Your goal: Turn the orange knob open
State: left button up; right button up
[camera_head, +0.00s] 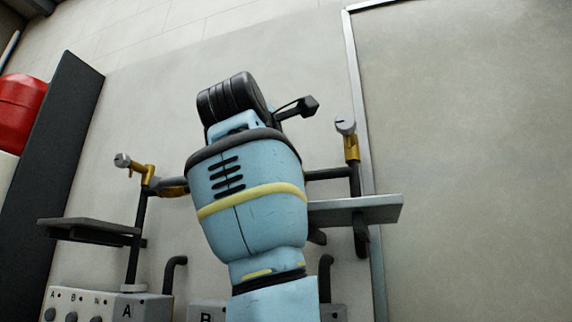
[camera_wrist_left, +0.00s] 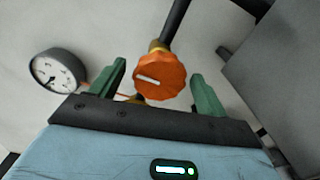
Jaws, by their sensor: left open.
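The orange knob (camera_wrist_left: 162,77) shows in the left wrist view, round with a ridged edge. A short white mark on its face lies nearly level, dipping slightly to the right. It sits on a brass fitting (camera_wrist_left: 158,46) at the end of a dark pipe (camera_wrist_left: 176,20). My left gripper (camera_wrist_left: 159,69) is open, with one green finger on each side of the knob. I see gaps between the fingers and the knob, but cannot tell the depth between them. In the head view, my light-blue arm fills the middle, and I see no orange knob there. My right gripper is not in view.
A pressure gauge (camera_wrist_left: 58,71) is left of the fingers. In the head view, brass valves stand left (camera_head: 146,174) and right (camera_head: 351,147) of my arm. Grey shelves (camera_head: 90,230) (camera_head: 375,209), a labelled box A (camera_head: 130,308) and a red tank (camera_head: 20,108) are nearby.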

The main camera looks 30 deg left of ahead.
pick_arm(q)
jog(key=v, duration=0.6)
jog(key=shift+s, duration=0.2)
dwell(0.4)
